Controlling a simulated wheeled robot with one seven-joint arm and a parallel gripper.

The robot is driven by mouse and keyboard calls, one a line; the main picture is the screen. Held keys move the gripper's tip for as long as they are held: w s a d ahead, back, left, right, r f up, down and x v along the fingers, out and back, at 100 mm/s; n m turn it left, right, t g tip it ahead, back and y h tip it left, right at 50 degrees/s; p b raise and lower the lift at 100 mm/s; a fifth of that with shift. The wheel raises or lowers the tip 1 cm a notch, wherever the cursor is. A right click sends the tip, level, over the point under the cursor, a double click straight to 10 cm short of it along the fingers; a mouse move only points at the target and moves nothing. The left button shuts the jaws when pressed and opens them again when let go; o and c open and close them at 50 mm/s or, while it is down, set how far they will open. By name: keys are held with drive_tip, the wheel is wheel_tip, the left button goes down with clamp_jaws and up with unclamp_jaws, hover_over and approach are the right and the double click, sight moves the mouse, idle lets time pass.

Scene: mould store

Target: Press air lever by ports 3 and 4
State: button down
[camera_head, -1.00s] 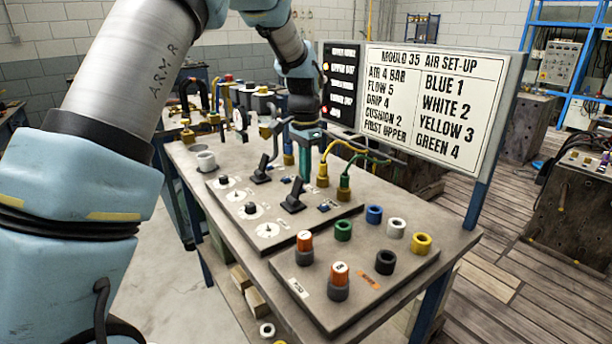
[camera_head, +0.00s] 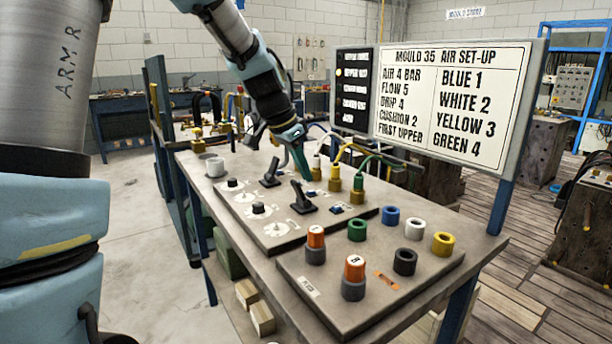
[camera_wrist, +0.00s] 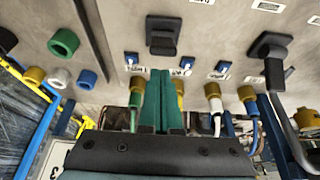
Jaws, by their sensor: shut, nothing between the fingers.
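In the head view the black air lever by the yellow and green hose ports (camera_head: 304,202) stands on the grey panel, its handle leaning up and left. In the wrist view this lever (camera_wrist: 163,36) is just beyond my fingertips, apart from them. My gripper (camera_head: 306,177) is shut and empty, tilted down behind the lever by the hose fittings; its teal fingers also show in the wrist view (camera_wrist: 160,73). The yellow-hose fitting (camera_head: 334,183) and green-hose fitting (camera_head: 357,190) are right of the fingertips. The second black lever (camera_head: 270,175) leans to the right.
Loose coloured rings (camera_head: 391,215) and two orange-topped knobs (camera_head: 354,278) sit on the front plate. Dials (camera_head: 277,230) line the panel's left side. The set-up board (camera_head: 450,95) rises behind the bench, with an indicator panel (camera_head: 354,90) beside it. A white hose fitting (camera_wrist: 213,100) is close beside my fingers.

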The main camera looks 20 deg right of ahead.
drive_tip(key=shift+r, duration=0.15)
drive_tip(key=shift+r+p, duration=0.55)
drive_tip(key=shift+r, duration=0.1)
drive_tip(key=d+r+p, duration=0.2)
drive_tip(key=d, duration=0.2)
wheel_tip(320, 180, up, 7)
drive_tip(key=b, duration=0.2)
hover_over(292, 183)
drive_tip(key=shift+f, duration=0.1)
drive_tip(key=s+a+f+n+y+p, duration=0.1)
drive_tip(key=s+a+f+n, duration=0.2)
drive_tip(key=a, duration=0.6)
drive_tip(key=s+a+f+n+y+p, duration=0.1)
drive_tip(key=s+a+f+n+y, duration=0.1)
drive_tip(key=a+f+n, duration=0.4)
drive_tip(key=s+a+f+n+y+p, duration=0.1)
drive_tip(key=s+a+f+n, duration=0.3)
drive_tip(key=a, duration=0.9)
drive_tip(key=shift+s+a+f+n+t+y+p, duration=0.15)
drive_tip(key=shift+a+f+n+t+y+p, duration=0.25)
drive_tip(key=shift+f+n, duration=0.5)
